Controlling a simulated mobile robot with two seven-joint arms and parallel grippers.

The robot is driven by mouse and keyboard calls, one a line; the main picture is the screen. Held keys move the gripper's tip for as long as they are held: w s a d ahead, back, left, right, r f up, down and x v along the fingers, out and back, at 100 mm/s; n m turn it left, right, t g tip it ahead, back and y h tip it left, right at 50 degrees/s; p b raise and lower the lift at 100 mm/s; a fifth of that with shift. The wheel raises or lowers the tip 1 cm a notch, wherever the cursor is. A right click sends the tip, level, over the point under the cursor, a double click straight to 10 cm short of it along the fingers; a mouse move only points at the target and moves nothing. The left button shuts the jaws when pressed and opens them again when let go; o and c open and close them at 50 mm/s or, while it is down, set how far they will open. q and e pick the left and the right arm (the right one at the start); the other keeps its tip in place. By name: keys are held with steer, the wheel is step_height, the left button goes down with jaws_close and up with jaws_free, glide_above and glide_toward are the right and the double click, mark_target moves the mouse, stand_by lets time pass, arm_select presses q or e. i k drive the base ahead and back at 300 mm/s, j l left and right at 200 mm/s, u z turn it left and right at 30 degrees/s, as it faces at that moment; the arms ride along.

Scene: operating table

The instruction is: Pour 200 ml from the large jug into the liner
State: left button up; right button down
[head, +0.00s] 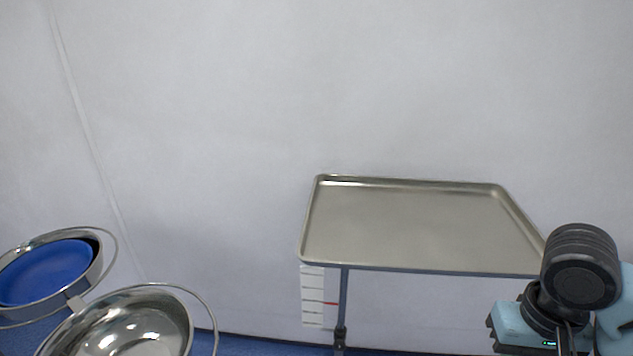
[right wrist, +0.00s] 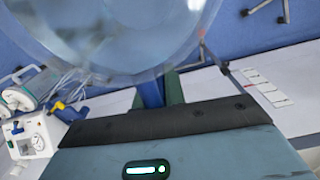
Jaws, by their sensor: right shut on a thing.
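In the right wrist view a large clear, bluish round vessel (right wrist: 120,35), which looks like the large jug, fills the top and is cut off by the frame. My right gripper (right wrist: 162,92) is shut on it, with a dark finger and a blue piece showing below its rim. How much liquid it holds cannot be told. In the head view my right arm is at the lower right, and the jug is not visible there. I cannot make out the liner for certain. A white strip with dividing lines and a red mark (head: 313,297) shows below the tray's left end. My left gripper is not in view.
An empty steel tray (head: 400,269) on a stand is right of centre. At the left are a ring-held blue basin (head: 45,272) and a steel bowl (head: 130,330). A white device with a gauge (right wrist: 30,138) and tubing shows in the right wrist view. The pale wall behind is bare.

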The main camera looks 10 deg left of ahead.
mark_target(44, 271)
steer(key=k, duration=0.45)
steer(key=u, duration=2.25)
steer(key=i+j, duration=0.1)
steer(key=i, duration=0.25)
steer(key=i+j, duration=0.15)
steer(key=i, duration=0.25)
